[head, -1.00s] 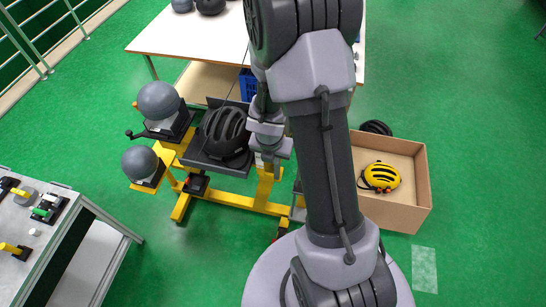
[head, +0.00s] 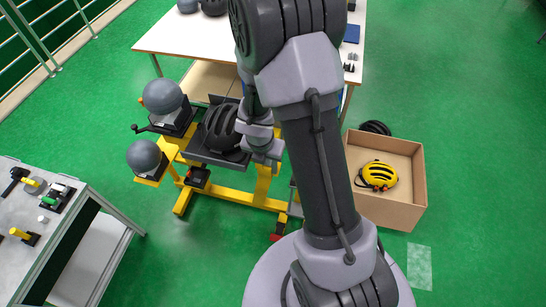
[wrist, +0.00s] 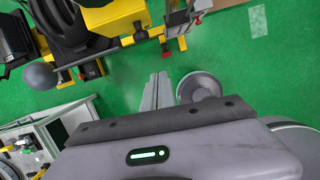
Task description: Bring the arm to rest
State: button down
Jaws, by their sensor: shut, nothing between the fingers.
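My gripper (wrist: 158,88) shows in the wrist view as two grey fingers lying together, shut and empty, above the green floor. In the head view my arm rises through the middle and folds down at the left; its wrist links are beside the black helmet, and the fingers are hidden there. The black helmet (head: 220,127) sits on a dark tray of the yellow stand (head: 235,196). In the wrist view, the stand (wrist: 113,17) is beyond the fingers, with clear floor between.
Two grey headforms (head: 162,96) (head: 143,155) are at the stand's left. A cardboard box (head: 400,213) at right holds a yellow helmet (head: 378,175); a black helmet (head: 375,128) is behind it. A white table (head: 190,38) stands behind, a grey bench (head: 70,215) at left. Floor at far right is clear.

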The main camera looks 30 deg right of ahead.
jog(key=shift+w+p+v, duration=0.55)
jog(key=shift+p+v, duration=1.05)
jog(key=shift+v, duration=2)
jog(key=s+a+f+m+t+y+b, duration=0.2)
jog(key=s+a+m+b, duration=0.4)
jog(key=m+b, duration=0.9)
jog(key=s+a+f+m+t+y+b, duration=0.2)
jog(key=s+a+f+m+b, duration=0.2)
jog(key=s+m+b, duration=0.5)
jog(key=a+m+b, duration=0.2)
jog(key=m+b, duration=0.4)
jog(key=b, duration=0.3)
jog(key=shift+a+m, duration=0.3)
jog(key=shift+s+f, duration=0.1)
jog(key=shift+f, duration=0.05)
